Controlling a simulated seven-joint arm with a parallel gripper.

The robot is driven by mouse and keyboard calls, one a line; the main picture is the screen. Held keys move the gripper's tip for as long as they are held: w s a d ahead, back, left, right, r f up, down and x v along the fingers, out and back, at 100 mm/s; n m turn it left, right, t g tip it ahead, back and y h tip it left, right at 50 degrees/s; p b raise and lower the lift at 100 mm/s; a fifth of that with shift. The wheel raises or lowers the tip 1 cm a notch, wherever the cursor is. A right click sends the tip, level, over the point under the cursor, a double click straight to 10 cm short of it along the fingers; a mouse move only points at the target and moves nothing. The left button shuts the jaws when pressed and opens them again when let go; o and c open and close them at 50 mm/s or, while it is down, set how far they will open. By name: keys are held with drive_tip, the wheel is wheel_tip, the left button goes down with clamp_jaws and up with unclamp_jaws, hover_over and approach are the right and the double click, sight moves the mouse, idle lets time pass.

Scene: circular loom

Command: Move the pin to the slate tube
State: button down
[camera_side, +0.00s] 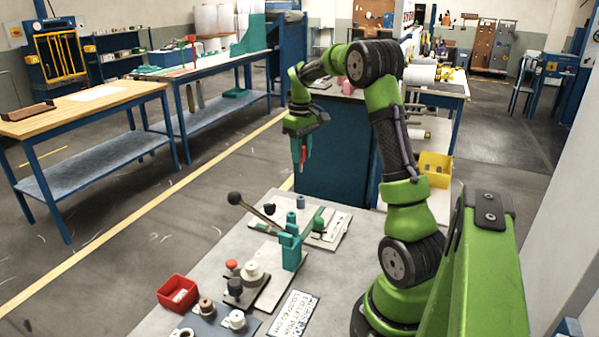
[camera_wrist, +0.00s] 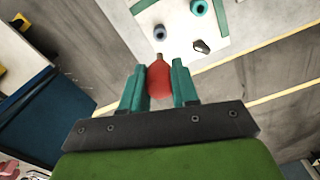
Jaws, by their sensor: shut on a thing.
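My gripper (camera_wrist: 158,88) is shut on a red pin (camera_wrist: 159,80) with a narrow brownish end. The side view also shows my gripper (camera_side: 302,152) high above the far end of the bench, with a bit of red between its teal fingers. The slate tube (camera_side: 301,202) stands upright on a pale board (camera_side: 332,236), below my gripper and apart from it. In the wrist view the slate tube (camera_wrist: 159,32) shows its dark open top, beyond the pin's narrow end.
A teal tube (camera_wrist: 199,7) and a small black piece (camera_wrist: 202,46) are near the slate tube. A teal lever press (camera_side: 290,245) stands close by on the bench. A red bin (camera_side: 178,293) and several spools are nearer the front.

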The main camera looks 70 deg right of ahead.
sight(301, 171)
drive_tip(key=shift+f, duration=3.3)
drive_tip(key=shift+f, duration=0.2)
drive_tip(key=shift+f, duration=0.8)
drive_tip(key=shift+f, duration=0.1)
drive_tip(key=shift+f, duration=1.35)
drive_tip(key=c, duration=0.8)
unclamp_jaws()
wheel_tip(301, 171, up, 17)
drive_tip(key=shift+f, duration=0.1)
